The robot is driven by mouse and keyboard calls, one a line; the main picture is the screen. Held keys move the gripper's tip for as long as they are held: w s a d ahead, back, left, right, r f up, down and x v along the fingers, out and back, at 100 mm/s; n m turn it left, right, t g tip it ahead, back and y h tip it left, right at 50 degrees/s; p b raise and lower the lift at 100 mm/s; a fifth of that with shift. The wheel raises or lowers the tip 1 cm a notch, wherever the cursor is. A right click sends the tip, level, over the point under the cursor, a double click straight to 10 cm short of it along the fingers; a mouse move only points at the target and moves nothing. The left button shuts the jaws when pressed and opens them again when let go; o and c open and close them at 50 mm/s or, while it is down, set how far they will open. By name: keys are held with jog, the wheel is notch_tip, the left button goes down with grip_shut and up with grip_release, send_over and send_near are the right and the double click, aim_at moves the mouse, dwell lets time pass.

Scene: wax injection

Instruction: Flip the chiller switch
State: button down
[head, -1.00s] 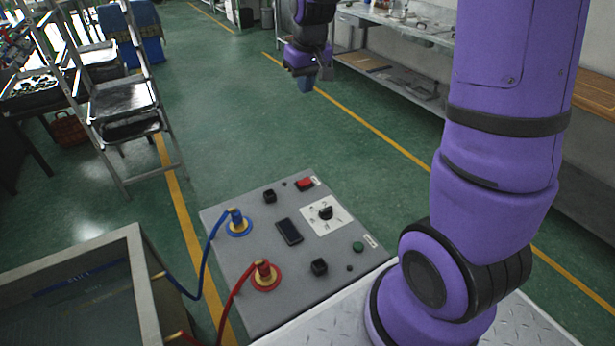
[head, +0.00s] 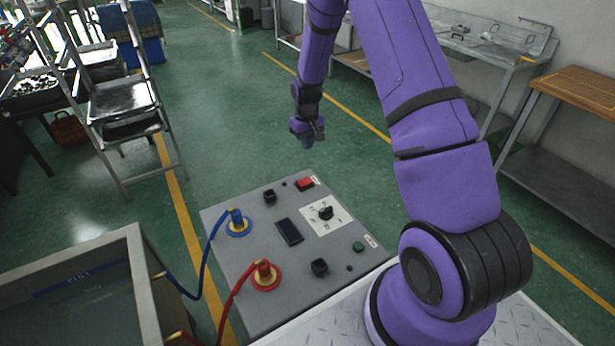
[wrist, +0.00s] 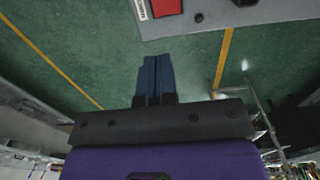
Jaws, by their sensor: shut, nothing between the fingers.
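The chiller's grey panel (head: 259,283) lies low in front of me in the head view. A red rocker switch (head: 305,184) sits near its far right edge. In the wrist view the red switch (wrist: 167,8) shows at the top edge, partly cut off, with a white label beside it. My gripper (head: 307,142) hangs beyond the panel's far edge, apart from the switch. In the wrist view my gripper's blue fingers (wrist: 155,62) are together with nothing between them, pointing toward the panel edge.
Green floor beyond the panel is clear.

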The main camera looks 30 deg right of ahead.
aim_at(304, 182)
jog(key=shift+d+f, duration=0.1)
jog(key=shift+f, duration=0.3)
jog(key=shift+f, duration=0.1)
notch_tip(304, 182, down, 14)
jog(key=shift+r, duration=0.1)
dwell(0.5)
jog(key=shift+d, duration=0.1)
dwell(0.5)
jog(key=shift+a+r, duration=0.1)
jog(key=shift+a, duration=0.7)
jog(key=shift+w+r, duration=0.1)
jog(key=shift+r, duration=0.4)
notch_tip(304, 182, up, 13)
